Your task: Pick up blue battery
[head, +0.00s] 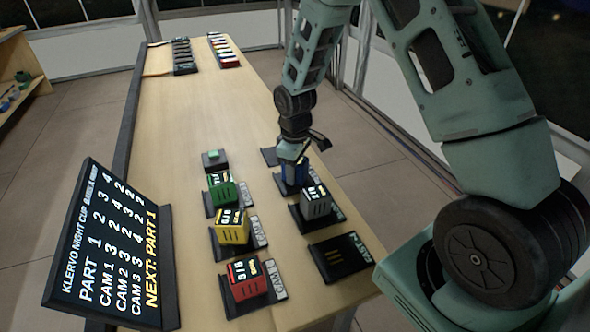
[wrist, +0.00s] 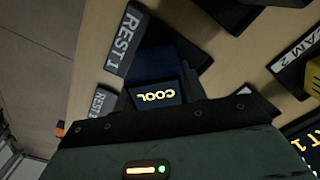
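The blue battery (head: 293,173) stands upright in a dark dock on the right side of the table, behind the grey battery (head: 315,202). My gripper (head: 293,150) is directly over its top and hides part of it. In the wrist view the blue battery (wrist: 160,65) looks very dark, with a lit display reading COOL, right up against the dark edge of my gripper (wrist: 165,125). The REST 1 label (wrist: 130,42) lies beside it.
Green (head: 221,190), yellow (head: 232,227) and red (head: 246,280) batteries stand in docks on the left. A FAST dock (head: 340,257) at the front right is empty. A schedule screen (head: 112,250) stands at the left edge. The table's middle (head: 195,115) is clear.

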